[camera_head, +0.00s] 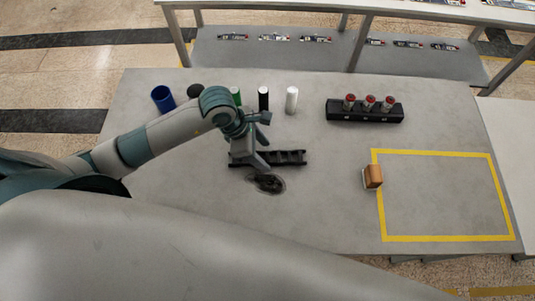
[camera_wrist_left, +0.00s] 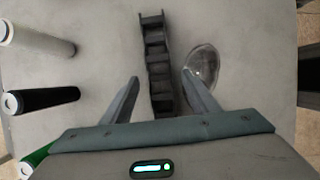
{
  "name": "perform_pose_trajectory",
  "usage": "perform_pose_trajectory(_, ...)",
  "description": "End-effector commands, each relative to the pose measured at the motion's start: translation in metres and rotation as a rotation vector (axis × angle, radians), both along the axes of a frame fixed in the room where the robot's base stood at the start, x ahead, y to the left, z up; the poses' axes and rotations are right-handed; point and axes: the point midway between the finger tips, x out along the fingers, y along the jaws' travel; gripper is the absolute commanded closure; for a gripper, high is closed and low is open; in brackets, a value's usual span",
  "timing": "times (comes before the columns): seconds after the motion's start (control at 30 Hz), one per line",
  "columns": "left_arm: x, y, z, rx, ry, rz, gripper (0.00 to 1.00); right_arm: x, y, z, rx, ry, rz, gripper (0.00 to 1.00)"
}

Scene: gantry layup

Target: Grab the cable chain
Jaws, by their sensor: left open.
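The cable chain (camera_head: 290,157) is a dark, segmented strip lying on the grey table near the middle. It also shows in the left wrist view (camera_wrist_left: 156,52), running lengthwise between the fingers. My left gripper (camera_head: 253,148) is over the chain's left part in the head view. In the left wrist view my left gripper (camera_wrist_left: 160,80) is open, with one finger on each side of the chain and nothing held. The gripper hides part of the chain. Contact with the chain cannot be told. My right gripper is not in view.
A clear, round dish-like item (camera_wrist_left: 203,64) lies beside the right finger. Blue (camera_head: 163,98), black (camera_head: 263,98) and white (camera_head: 291,99) cylinders stand behind. A black holder (camera_head: 365,112) with red-topped pieces is back right. A brown block (camera_head: 373,176) sits at the yellow-taped area (camera_head: 378,220).

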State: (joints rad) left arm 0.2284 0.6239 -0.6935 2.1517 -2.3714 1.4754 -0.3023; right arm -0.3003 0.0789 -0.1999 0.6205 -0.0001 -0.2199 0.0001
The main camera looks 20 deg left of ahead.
Motion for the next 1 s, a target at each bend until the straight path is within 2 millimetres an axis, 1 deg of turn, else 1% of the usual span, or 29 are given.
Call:
perform_pose_trajectory(0.03, 0.001, -0.003, -0.004, -0.001, 0.002, 0.001, 0.45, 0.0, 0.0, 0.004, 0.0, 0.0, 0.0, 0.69)
perform_pose_trajectory(0.2, 0.002, -0.005, -0.014, 0.0, 0.0, 0.0, 0.45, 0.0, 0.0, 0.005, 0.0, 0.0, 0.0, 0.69)
perform_pose_trajectory(0.63, 0.002, -0.005, -0.014, 0.0, -0.001, -0.001, 0.45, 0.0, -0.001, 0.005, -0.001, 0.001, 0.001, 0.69)
perform_pose_trajectory(0.67, 0.002, -0.005, -0.014, 0.0, 0.0, -0.001, 0.5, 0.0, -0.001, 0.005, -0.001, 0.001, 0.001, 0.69)
perform_pose_trajectory(0.7, 0.002, -0.005, -0.014, 0.0, -0.001, -0.001, 0.6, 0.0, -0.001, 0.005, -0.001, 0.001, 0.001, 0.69)
perform_pose_trajectory(0.77, 0.002, -0.005, -0.014, 0.0, -0.001, -0.001, 0.74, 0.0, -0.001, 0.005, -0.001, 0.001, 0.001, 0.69)
perform_pose_trajectory(0.8, 0.002, -0.005, -0.014, 0.0, -0.001, -0.001, 0.84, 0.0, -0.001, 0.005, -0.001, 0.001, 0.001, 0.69)
perform_pose_trajectory(0.83, 0.002, -0.005, -0.014, 0.0, -0.001, -0.001, 0.91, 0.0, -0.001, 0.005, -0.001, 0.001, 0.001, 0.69)
perform_pose_trajectory(0.87, 0.002, -0.005, -0.014, 0.0, -0.001, -0.001, 0.93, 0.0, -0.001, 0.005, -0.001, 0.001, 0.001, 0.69)
perform_pose_trajectory(1.0, 0.002, -0.005, -0.013, 0.0, -0.002, -0.001, 0.93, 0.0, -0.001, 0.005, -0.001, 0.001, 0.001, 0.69)
